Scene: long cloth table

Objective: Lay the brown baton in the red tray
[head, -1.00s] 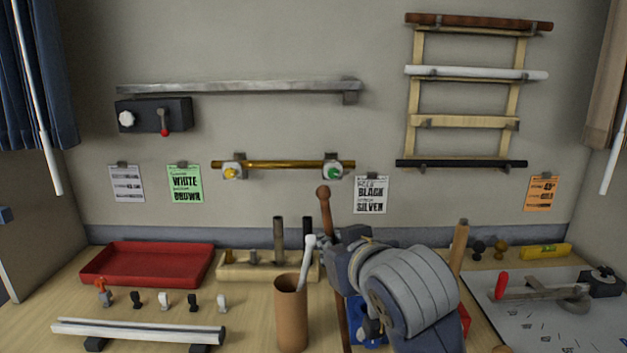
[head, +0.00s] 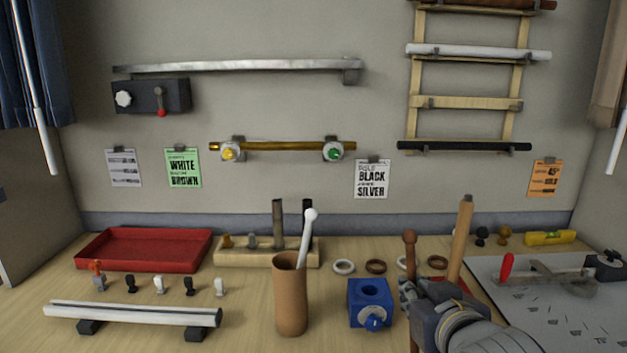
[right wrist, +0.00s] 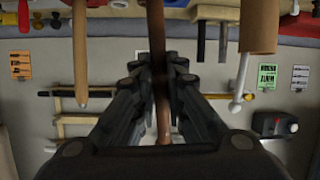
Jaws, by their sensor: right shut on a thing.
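The brown baton (head: 410,249) stands upright with its round knob at the top, at the right of the table in the head view. My right gripper (head: 408,290) is shut on it below the knob; the right wrist view also shows the baton (right wrist: 157,40) between the fingers (right wrist: 160,75). The baton's lower end is partly hidden by my gripper in the head view. The red tray (head: 143,267) lies empty on the table's left side, well apart from the baton. My left gripper is not in view.
A brown cylinder holder (head: 290,305) with a white baton (head: 306,240) stands between tray and gripper. A blue block (head: 369,302), several rings (head: 375,266), a wooden rack (head: 265,257), and a tan rod (head: 460,240) are nearby. A silver rail (head: 130,313) lies before the tray.

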